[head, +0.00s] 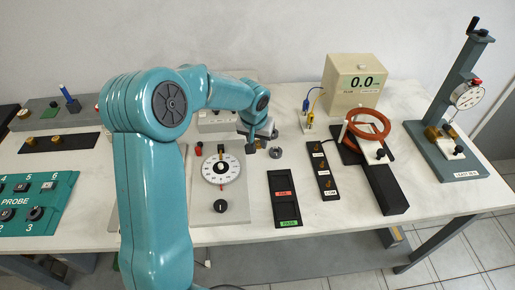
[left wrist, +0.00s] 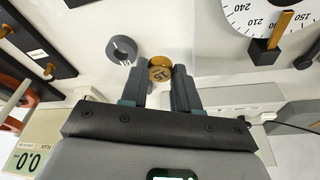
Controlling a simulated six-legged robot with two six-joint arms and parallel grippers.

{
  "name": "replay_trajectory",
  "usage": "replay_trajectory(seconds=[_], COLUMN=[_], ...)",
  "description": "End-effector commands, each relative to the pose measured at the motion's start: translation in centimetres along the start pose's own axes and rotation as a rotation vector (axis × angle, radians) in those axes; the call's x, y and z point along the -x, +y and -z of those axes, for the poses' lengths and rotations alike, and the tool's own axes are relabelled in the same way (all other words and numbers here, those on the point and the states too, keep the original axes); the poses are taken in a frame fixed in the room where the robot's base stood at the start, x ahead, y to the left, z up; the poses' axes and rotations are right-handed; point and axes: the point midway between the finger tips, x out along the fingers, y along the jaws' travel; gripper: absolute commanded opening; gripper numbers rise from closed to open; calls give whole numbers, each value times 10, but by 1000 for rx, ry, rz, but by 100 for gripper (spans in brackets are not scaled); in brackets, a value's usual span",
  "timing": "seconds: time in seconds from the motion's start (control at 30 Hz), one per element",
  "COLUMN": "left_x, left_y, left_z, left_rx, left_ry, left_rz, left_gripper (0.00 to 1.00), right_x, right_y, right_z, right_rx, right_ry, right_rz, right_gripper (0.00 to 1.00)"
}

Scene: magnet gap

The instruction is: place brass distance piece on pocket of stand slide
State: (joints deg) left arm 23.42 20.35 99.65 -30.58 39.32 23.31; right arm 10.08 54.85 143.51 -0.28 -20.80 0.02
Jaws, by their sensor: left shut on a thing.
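My left gripper (head: 262,141) is low over the table's middle, to the right of the white dial. In the left wrist view the gripper (left wrist: 160,80) is shut on a round brass distance piece (left wrist: 160,68) marked 15, held between the fingertips. The head view does not show the piece clearly. The gauge stand (head: 456,90) is at the far right, away from the gripper. A white block with a black knob (head: 459,150) sits on its base; I cannot tell whether this is the slide, and no pocket shows clearly. My right gripper is not in view.
A grey slotted ring (head: 276,152) lies beside the gripper, apart from the held piece; it also shows in the left wrist view (left wrist: 122,49). The dial plate (head: 221,168), black PASS tray (head: 284,198), peg board (head: 323,168) and orange coil (head: 372,124) stand around it.

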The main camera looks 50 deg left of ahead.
Motion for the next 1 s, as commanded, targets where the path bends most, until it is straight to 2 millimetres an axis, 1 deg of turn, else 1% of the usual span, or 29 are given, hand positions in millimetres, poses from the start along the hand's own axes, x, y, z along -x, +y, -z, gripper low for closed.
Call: replay_trajectory(seconds=[0.03, 0.1, 0.2, 0.47, 0.6, 0.63, 0.67, 0.87, 1.0], left_x=[-10, -22, -32, -34, -38, -38, -36, -36, -29], left_y=[0, 0, 0, 0, 0, 0, 0, 0, 0], left_z=[-4, -7, -10, -10, -11, -11, -11, -11, -9], left_rx=[1, 0, 1, 1, 1, 1, 1, 0, 1], left_ry=[-6, -7, -4, -1, -2, -2, -2, -2, -1], left_rz=[0, 1, 0, -1, 0, 0, 0, 0, 0], left_gripper=[0, 0, 0, 0, 0, 34, 41, 41, 41], right_x=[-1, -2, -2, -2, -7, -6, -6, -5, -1], right_y=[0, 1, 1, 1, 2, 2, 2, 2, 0], right_z=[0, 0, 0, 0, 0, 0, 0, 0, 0], right_rx=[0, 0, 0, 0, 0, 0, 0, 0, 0], right_ry=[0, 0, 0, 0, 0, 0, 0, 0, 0], right_rz=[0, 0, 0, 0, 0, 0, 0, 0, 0], right_gripper=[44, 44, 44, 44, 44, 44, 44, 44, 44])
